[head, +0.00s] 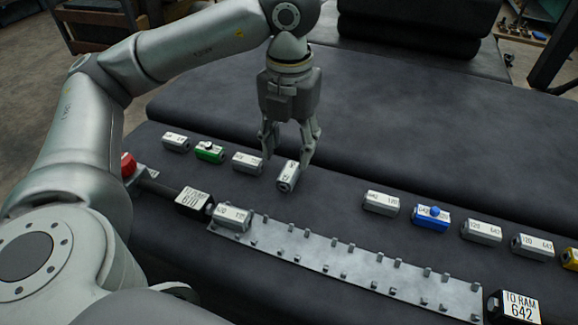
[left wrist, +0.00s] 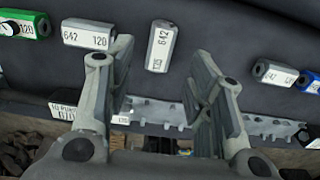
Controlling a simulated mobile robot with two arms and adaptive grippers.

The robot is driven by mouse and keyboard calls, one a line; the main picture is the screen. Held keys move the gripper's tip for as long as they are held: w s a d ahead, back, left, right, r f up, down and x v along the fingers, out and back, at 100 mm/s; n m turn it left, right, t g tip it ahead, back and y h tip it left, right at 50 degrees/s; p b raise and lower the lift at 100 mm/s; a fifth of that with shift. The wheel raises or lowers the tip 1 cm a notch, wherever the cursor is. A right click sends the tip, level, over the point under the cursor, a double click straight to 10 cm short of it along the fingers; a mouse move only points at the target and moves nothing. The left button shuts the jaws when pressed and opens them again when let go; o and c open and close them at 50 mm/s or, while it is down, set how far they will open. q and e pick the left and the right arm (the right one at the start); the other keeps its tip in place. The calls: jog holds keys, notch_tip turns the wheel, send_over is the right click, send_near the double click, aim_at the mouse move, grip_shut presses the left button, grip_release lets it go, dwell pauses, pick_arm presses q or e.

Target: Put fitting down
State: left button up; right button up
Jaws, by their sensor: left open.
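A silver hexagonal fitting (head: 288,176) lies on the dark padded surface, turned crosswise to the fittings beside it. In the left wrist view the same fitting (left wrist: 160,45) shows its "642" label between the spread fingers. My left gripper (head: 290,158) is open, fingers pointing down just above and around the fitting; whether a finger touches it I cannot tell. In the left wrist view the gripper (left wrist: 163,65) has a wide gap between its fingers. My right gripper is not in view.
Silver fittings (head: 247,162) and a green one (head: 209,152) lie to the left; more silver ones and a blue one (head: 431,218) to the right.

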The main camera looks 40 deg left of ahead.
aim_at(289, 171)
pick_arm(q)
notch_tip(289, 171, up, 6)
dwell(0.5)
dwell(0.4)
